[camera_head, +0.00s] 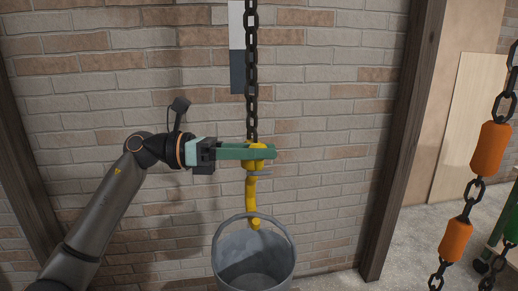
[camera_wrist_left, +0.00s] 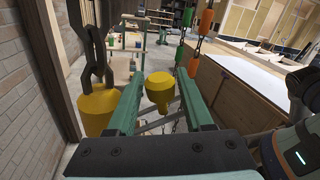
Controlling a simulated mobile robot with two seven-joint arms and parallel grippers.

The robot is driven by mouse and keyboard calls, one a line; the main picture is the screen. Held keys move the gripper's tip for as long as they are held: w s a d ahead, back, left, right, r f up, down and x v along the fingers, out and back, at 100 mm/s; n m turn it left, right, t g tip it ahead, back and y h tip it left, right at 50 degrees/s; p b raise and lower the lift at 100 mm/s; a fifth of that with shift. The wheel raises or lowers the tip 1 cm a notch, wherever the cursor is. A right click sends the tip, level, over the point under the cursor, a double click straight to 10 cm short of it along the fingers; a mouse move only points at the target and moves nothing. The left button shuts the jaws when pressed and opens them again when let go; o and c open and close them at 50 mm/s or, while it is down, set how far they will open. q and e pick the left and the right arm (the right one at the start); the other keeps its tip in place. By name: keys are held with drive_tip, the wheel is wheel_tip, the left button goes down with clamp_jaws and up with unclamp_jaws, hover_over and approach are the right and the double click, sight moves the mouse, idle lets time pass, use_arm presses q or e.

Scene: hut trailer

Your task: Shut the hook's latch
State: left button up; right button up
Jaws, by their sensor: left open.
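The yellow hook (camera_head: 251,195) hangs on a dark chain in front of the brick wall. Its top is partly hidden behind my left gripper (camera_head: 274,153), whose green fingers reach across it from the left. In the left wrist view, the open fingers of my left gripper (camera_wrist_left: 157,75) have a yellow knob (camera_wrist_left: 160,88) between them, with gaps on both sides. A yellow block on the chain (camera_wrist_left: 97,110) is outside the left finger. A thin grey piece (camera_head: 262,174) shows just below the fingers; I cannot tell if it is the latch. My right gripper is not in view.
A grey metal bucket (camera_head: 253,265) is at the hook's lower end, its handle by the hook's tip. Chains with orange parts (camera_head: 489,149) hang at the right. A dark wooden post (camera_head: 399,150) stands between. A wooden crate-like box (camera_wrist_left: 225,95) shows in the wrist view.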

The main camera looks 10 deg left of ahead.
use_arm(q)
clamp_jaws()
idle(0.3)
idle(1.1)
